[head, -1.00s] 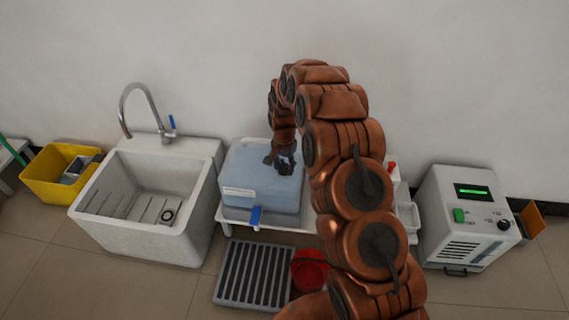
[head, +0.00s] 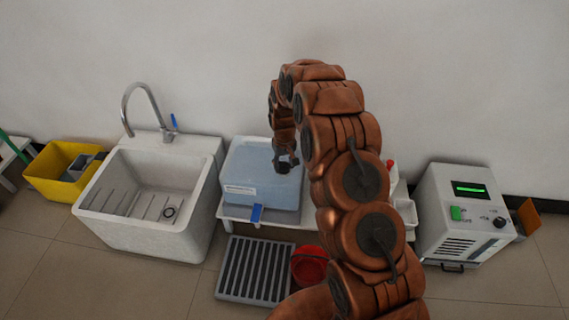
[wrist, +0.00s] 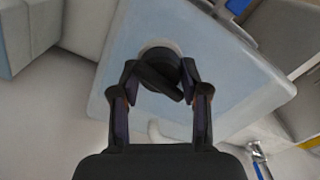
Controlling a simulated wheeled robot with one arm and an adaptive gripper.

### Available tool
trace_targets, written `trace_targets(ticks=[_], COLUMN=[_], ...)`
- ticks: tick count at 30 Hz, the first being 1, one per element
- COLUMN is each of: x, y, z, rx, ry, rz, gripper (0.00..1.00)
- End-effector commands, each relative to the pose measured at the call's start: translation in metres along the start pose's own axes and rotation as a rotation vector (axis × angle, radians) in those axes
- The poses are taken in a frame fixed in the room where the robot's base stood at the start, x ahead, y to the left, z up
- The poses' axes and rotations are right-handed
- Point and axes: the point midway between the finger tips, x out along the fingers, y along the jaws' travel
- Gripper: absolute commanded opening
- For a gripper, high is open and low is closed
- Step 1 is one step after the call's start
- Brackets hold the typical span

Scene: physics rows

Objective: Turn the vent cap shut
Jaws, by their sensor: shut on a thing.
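The vent cap (wrist: 158,62) is a dark round cap with a bar-like grip, on a pale round collar on top of the blue container. My gripper (wrist: 160,80) is shut on the cap, with one finger on either side of its bar. In the wrist view the bar lies slanted between the fingers. The blue container (head: 240,170) stands on a white bench. In the head view my gripper (head: 285,165) points down onto the container's top, and it hides the cap there. A blue tap (head: 257,213) sits low on the container's front.
A white sink (head: 150,240) with a tall faucet stands left of the bench. A grey grate (head: 253,270) and a red bucket (head: 309,266) are on the floor in front. A grey machine (head: 465,215) with a green display stands at the right.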

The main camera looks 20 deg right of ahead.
Motion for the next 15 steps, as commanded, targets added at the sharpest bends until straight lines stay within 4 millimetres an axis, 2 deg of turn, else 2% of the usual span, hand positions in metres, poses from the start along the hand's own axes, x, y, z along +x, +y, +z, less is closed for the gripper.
trace_targets(ticks=[6, 15], x=[0.0007, 0.0007], y=[-0.0001, -0.0003], z=[0.0013, 0.0013], rx=[-0.135, -0.230], ry=[-0.004, -0.004], rz=[0.000, 0.000], gripper=[0.10, 0.10])
